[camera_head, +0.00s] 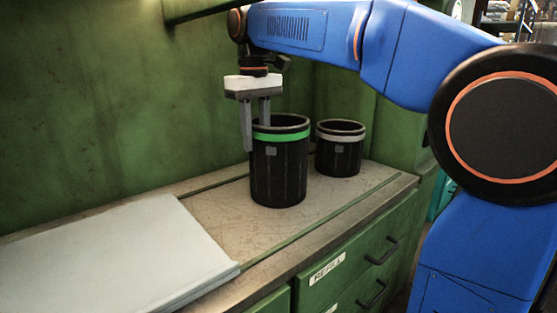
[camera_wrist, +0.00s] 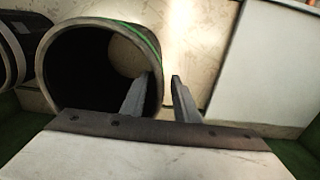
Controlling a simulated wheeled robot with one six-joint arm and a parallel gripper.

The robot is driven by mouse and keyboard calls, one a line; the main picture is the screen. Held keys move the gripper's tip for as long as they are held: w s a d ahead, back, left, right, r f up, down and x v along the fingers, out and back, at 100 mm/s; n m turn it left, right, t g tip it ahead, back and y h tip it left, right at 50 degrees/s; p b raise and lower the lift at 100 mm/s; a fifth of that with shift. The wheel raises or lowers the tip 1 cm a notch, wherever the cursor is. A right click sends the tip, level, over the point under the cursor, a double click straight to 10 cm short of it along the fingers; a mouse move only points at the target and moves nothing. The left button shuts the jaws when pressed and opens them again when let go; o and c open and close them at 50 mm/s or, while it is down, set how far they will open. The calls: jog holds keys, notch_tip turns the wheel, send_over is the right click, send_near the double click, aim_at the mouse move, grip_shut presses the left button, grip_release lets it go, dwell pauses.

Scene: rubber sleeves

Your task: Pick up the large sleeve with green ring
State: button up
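The large black sleeve with a green ring (camera_head: 279,172) stands upright on the worktop, open end up. In the wrist view the same large sleeve (camera_wrist: 75,107) shows from above, hollow, with its green band at the upper right. My gripper (camera_head: 255,138) is above it, pointing down with its fingers apart. In the wrist view my gripper (camera_wrist: 163,85) has one finger inside the sleeve's opening and the other outside, with the wall between them. A gap shows between the outer finger and the wall. I cannot tell whether the inner finger touches the wall.
A smaller black sleeve with a grey ring (camera_head: 339,148) stands close behind to the right. A pale flat board (camera_head: 120,255) lies on the worktop at left. The green wall (camera_head: 90,110) rises behind. The worktop (camera_head: 225,215) is bare between board and large sleeve.

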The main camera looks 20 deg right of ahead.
jog(key=shift+w+f, duration=0.15)
jog(key=shift+f, duration=1.7)
grip_shut()
jog(key=shift+r, duration=0.1)
